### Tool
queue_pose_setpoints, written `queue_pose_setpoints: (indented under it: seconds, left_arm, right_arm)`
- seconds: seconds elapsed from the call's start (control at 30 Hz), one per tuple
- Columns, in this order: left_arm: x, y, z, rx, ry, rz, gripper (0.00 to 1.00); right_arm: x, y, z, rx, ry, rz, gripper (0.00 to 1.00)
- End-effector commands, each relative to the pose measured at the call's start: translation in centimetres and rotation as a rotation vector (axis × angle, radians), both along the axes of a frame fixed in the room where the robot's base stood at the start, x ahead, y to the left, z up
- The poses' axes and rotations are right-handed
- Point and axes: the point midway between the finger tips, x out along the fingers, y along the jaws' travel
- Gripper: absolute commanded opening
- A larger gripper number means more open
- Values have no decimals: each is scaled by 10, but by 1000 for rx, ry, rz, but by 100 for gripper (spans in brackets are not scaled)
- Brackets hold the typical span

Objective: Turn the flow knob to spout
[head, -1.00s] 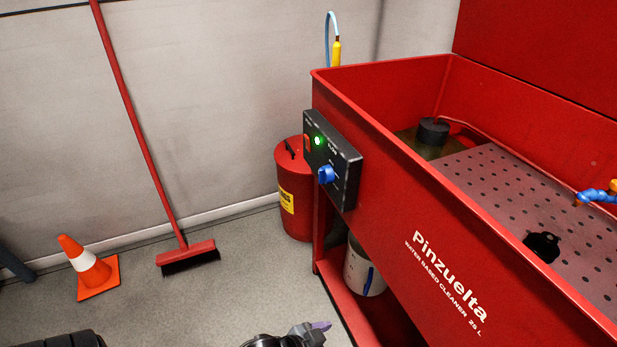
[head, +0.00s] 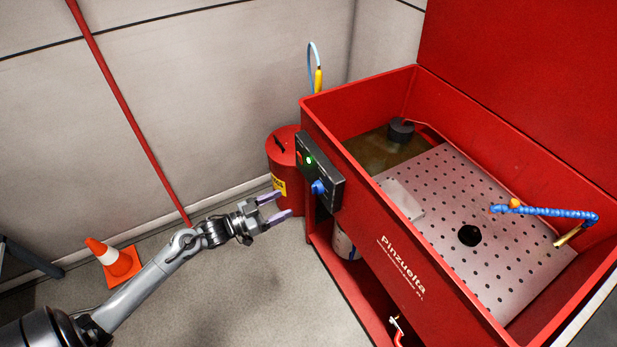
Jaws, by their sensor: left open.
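The blue flow knob (head: 318,187) sits on a black control panel (head: 328,179) on the left end of the red parts washer (head: 350,190). A green light (head: 308,160) glows on the panel above the knob. The knob's exact pointing direction is too small to read. My left gripper (head: 279,207) is open and empty, its two purple-tipped fingers pointing right towards the panel. It is to the left of the knob and slightly lower in the picture, apart from it. My right gripper is not in view.
A red waste can (head: 281,160) stands behind my left gripper, close to the panel. The washer basin holds a perforated tray (head: 450,247) and a blue jointed spout (head: 545,211). An orange cone (head: 121,264) and a red broom handle (head: 130,120) are at the left.

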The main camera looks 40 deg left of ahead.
Motion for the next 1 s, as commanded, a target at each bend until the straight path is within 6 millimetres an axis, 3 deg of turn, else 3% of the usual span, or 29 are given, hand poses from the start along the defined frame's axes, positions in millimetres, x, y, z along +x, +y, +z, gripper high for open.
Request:
queue_pose_setpoints:
  seconds: [0.27, 0.7, 1.0]
  left_arm:
    - [22, -8, 5, -1, -7, 0, 69]
    - [84, -31, 5, 0, -6, 1, 69]
    - [102, -38, 6, 0, -4, 1, 69]
  right_arm:
    - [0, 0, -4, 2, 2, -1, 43]
    - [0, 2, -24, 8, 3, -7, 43]
    - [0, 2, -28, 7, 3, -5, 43]
